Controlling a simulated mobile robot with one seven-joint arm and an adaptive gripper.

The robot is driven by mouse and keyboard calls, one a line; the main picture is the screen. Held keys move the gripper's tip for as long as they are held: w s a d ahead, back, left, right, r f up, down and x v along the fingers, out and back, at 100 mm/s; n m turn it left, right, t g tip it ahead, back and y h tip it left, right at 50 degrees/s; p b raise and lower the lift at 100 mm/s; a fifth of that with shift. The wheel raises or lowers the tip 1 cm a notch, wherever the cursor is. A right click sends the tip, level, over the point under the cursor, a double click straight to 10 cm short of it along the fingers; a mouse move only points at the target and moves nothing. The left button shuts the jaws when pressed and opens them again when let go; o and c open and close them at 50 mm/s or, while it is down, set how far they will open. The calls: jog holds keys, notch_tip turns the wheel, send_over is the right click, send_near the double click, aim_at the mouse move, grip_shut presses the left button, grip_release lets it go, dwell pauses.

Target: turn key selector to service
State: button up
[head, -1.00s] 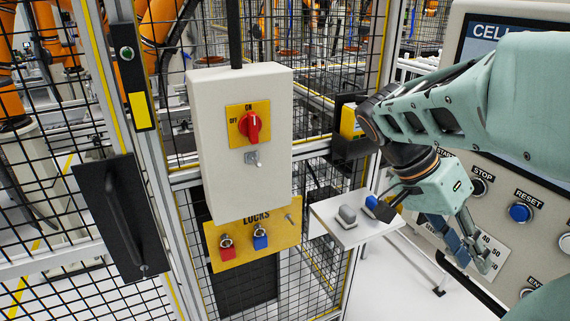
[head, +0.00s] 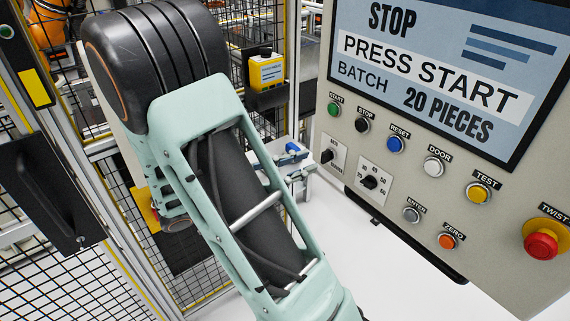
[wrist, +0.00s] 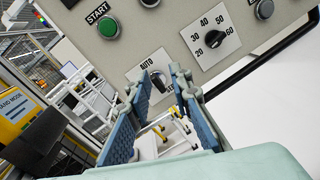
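The key selector (head: 327,156) is a small dark knob on a white plate at the lower left of the control panel. In the wrist view the key selector (wrist: 158,82) shows between and beyond my fingertips, with AUTO printed above it; the other label is hidden or too small to read. My gripper (wrist: 160,92) is open and empty, its two blue-padded fingers on either side of the selector in the picture. I cannot tell whether they touch it. In the head view my gripper (head: 288,164) is just left of the panel, partly behind my arm.
A numbered dial (head: 370,182) sits right of the selector, and the green START button (head: 334,109) above it. Several other buttons and a red twist knob (head: 541,246) share the panel. A dark rail runs below the panel. A yellow box (head: 267,71) hangs on the fence.

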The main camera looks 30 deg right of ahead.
aim_at(322, 159)
jog(key=shift+w+d+f+n+t, duration=0.3)
jog(key=shift+d+f+n+t, duration=0.2)
jog(key=shift+d+n, duration=0.45)
jog(key=shift+w+d+f+n+t, duration=0.35)
jog(key=shift+d+f+n, duration=0.2)
jog(key=shift+d+n, duration=0.4)
jog(key=shift+w+d+f+n+t, duration=0.25)
jog(key=shift+d+f+n+t, duration=0.25)
jog(key=shift+d+n, duration=0.45)
jog(key=shift+d, duration=0.15)
jog(key=shift+c, duration=0.3)
